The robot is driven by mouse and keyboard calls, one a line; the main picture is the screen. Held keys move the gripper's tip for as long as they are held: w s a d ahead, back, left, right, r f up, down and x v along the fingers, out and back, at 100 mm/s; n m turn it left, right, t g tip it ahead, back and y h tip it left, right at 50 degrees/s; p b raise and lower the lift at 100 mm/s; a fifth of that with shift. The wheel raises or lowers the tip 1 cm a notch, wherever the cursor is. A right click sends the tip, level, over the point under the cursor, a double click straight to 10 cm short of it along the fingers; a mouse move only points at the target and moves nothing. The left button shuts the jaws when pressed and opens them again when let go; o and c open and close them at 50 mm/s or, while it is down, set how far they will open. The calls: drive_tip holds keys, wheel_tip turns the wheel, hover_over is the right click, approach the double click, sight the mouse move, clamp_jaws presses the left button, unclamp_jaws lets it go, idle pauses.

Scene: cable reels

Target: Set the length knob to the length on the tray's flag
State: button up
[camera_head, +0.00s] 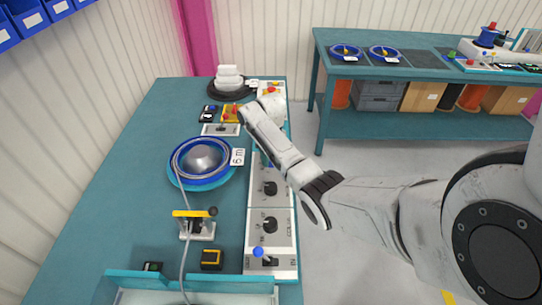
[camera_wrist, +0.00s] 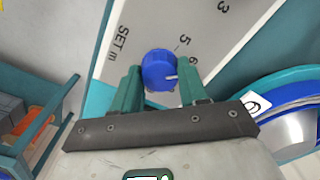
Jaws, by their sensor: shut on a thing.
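The blue length knob (camera_wrist: 158,70) sits on a pale panel marked "SET m", between the green fingers of my gripper (camera_wrist: 164,88), which is shut on it. Its white pointer line points right, toward the side where the 6 is printed; I cannot tell whether it lines up exactly. The numbers 3 and 5 also show. In the head view my gripper (camera_head: 268,158) is over the panel (camera_head: 256,190), and the knob is mostly hidden. The tray (camera_head: 226,178) holds a coil and a metal dome; its white flag (camera_head: 238,157) seems to read 6 m.
A second bench (camera_head: 430,75) stands behind. The bench's left side is clear.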

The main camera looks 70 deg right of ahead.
drive_tip(key=o, duration=1)
drive_tip(key=shift+o, duration=0.2)
drive_tip(key=shift+r, duration=0.1)
wheel_tip(320, 180, up, 11)
drive_tip(key=shift+b, duration=0.4)
drive_tip(key=shift+f, duration=0.2)
